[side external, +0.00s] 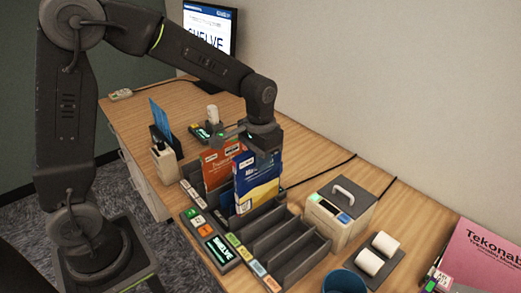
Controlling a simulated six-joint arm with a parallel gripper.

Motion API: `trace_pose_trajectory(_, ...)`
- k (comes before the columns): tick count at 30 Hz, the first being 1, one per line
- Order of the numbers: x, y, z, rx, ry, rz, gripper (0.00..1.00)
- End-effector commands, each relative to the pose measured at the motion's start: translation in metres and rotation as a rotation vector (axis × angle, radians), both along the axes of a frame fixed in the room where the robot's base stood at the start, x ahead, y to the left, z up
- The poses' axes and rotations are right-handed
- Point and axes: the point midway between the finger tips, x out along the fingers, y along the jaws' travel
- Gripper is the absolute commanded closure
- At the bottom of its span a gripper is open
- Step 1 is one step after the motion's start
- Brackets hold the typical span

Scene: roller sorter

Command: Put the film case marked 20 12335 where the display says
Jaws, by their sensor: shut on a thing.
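My gripper (259,151) is shut on the top of a blue, white and yellow case (258,185), which is upright over the dark slotted sorter (290,238). I cannot tell whether its lower edge rests in a slot. An orange-red case (218,167) stands just left of it, close by. The number 20 12335 is not readable on either case. The monitor (207,27) at the back shows large letters that read "SHELVE", partly covered by my arm. Coloured labels (245,254) run along the sorter's front edge.
A cream box with a grey lid and handle (338,208) stands right of the sorter. White rolls (377,254), a blue cup (345,281) and a pink book (484,255) are at the lower right. A bottle (164,160) and blue sheets (161,121) stand at the left.

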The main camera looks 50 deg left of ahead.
Motion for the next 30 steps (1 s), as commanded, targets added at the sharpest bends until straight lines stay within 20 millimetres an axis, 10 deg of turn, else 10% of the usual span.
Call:
trace_pose_trajectory(18, 0.0, 0.0, -0.067, 0.0, 0.002, 0.003, 1.0)
trace_pose_trajectory(30, 0.0, 0.0, -0.079, 0.0, 0.0, 0.003, 1.0)
